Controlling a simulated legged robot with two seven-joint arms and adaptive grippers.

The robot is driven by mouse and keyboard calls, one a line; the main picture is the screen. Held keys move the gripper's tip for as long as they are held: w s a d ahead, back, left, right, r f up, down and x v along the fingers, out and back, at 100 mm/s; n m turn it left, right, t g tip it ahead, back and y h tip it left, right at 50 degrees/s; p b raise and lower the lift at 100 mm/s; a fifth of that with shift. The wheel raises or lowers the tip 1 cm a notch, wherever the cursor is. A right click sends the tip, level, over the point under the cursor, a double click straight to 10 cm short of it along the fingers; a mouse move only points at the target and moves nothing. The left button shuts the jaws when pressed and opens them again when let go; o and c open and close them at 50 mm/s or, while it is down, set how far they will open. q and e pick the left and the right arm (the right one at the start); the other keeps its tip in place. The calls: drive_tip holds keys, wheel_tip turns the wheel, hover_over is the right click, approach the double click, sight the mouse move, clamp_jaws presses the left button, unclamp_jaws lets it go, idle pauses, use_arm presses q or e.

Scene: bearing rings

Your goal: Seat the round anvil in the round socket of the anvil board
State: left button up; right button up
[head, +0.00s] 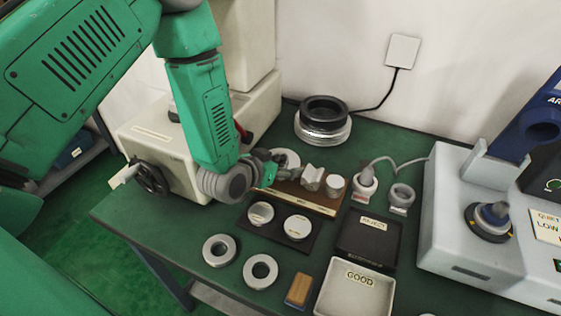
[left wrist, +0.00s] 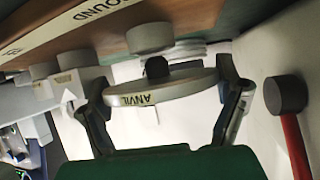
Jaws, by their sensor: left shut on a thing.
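The round anvil (left wrist: 160,92) is a pale grey disc marked ANVIL, with a dark knob (left wrist: 157,67) at its far side. My left gripper (left wrist: 160,80) is shut on it, one finger at each side of its rim. In the head view the left gripper (head: 268,168) is at the left end of the wooden anvil board (head: 322,205), and a pale disc (head: 287,157) shows beside it. The board also shows in the left wrist view (left wrist: 110,38), with a ROUND label. The round socket itself cannot be made out. My right gripper is not in view.
A notched block (head: 312,176) and a short cylinder (head: 336,185) stand on the board. In front are a dark tray with two discs (head: 266,232), loose rings (head: 219,250), a REJECT tray (head: 368,240) and a GOOD tray (head: 353,300). A red-handled tool (left wrist: 290,120) is near the gripper.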

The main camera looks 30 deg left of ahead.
use_arm(q)
drive_tip(key=shift+f+b, duration=0.7)
drive_tip(key=shift+f, duration=0.25)
drive_tip(key=o, duration=1.6)
drive_tip(key=shift+d, duration=0.1)
drive_tip(key=shift+c, duration=0.2)
drive_tip(key=shift+s+f, duration=0.1)
drive_tip(key=shift+f, duration=0.05)
